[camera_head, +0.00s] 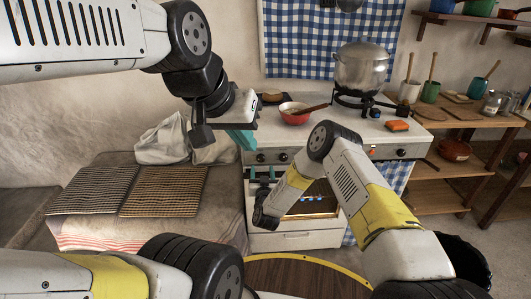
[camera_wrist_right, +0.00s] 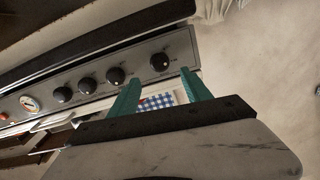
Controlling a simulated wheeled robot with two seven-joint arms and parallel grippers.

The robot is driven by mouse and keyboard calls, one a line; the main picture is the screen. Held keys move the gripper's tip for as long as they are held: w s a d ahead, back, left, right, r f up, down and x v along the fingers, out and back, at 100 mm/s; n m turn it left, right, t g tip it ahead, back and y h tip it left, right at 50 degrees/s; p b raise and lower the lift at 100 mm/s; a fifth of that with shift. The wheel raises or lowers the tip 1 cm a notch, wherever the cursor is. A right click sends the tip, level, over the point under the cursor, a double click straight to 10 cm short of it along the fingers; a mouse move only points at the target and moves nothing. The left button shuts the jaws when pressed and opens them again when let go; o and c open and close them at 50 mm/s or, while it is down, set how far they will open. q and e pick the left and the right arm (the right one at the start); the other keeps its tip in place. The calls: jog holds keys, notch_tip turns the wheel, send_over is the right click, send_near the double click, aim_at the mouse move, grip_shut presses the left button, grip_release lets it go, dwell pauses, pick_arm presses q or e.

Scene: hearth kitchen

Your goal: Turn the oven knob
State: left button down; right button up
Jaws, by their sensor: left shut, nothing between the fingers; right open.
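The stove's front panel has a row of black knobs. The end knob (camera_wrist_right: 160,60) is the leftmost knob in the head view (camera_head: 260,157). Small lettering beside it is unreadable, so I cannot tell which is the oven knob. My right gripper (camera_wrist_right: 160,75) has two teal fingers spread open and empty, pointing toward the panel. The end knob lies just beyond and between its fingertips in the wrist view; contact is not visible. In the head view the right gripper (camera_head: 262,173) is in front of the oven's upper left. My left gripper (camera_head: 240,138) is shut and empty, near the stove's left edge.
A bench with woven mats (camera_head: 163,192) stands left. Wooden shelves (camera_head: 440,166) are at right. A gauge (camera_wrist_right: 30,103) sits along the panel.

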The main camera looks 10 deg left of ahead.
aim_at(261, 159)
jog(key=x, duration=0.7)
jog(key=shift+w+a+f, duration=0.15)
jog(key=shift+w, duration=0.15)
grip_shut()
